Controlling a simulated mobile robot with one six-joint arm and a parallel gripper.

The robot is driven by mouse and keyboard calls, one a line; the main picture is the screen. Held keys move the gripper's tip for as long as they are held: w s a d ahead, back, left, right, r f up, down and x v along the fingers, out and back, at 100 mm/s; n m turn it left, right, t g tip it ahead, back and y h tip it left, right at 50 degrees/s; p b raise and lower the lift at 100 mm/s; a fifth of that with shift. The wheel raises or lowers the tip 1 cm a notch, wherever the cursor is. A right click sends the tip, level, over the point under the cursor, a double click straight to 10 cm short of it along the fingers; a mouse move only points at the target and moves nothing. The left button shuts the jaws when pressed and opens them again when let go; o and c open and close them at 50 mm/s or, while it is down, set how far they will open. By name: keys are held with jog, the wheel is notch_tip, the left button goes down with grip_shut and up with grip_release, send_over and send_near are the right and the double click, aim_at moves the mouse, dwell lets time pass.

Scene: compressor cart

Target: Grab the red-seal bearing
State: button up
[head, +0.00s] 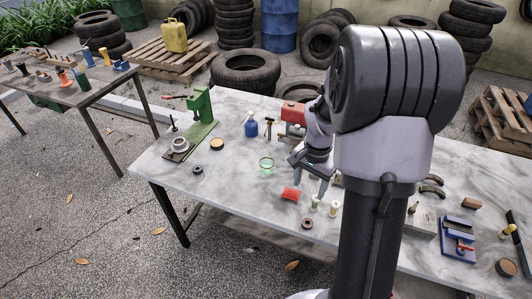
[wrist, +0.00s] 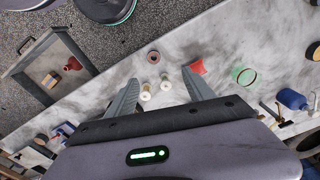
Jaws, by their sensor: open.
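The red-seal bearing (head: 307,223) is a small dark ring with a reddish face, lying flat near the front edge of the marble-topped table. It also shows in the wrist view (wrist: 153,57), just beyond the fingertips and roughly between their lines. My gripper (head: 308,180) is open and empty above the table, behind the bearing in the head view. Both fingers show apart in the wrist view (wrist: 161,76). Nothing hides the bearing in either view.
Two small cream spools (wrist: 145,92) stand between the fingers' lines, close to the bearing. A dark ring (head: 197,169) lies farther left, near a green press (head: 199,110). The table's front edge is close.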

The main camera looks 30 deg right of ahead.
jog(key=b, duration=0.4)
send_over(308, 223)
jog(key=f, duration=1.3)
jog(key=shift+w+a, duration=0.15)
jog(key=shift+w, duration=0.2)
jog(key=f+b, duration=0.1)
jog(key=f, duration=0.3)
jog(key=f+b, duration=0.1)
jog(key=f, duration=0.1)
jog(key=shift+s+f+b, duration=0.15)
jog(key=shift+s+b, duration=0.1)
jog(key=shift+b, duration=0.05)
jog(key=shift+c, duration=0.4)
grip_shut()
jog(key=shift+r, duration=0.25)
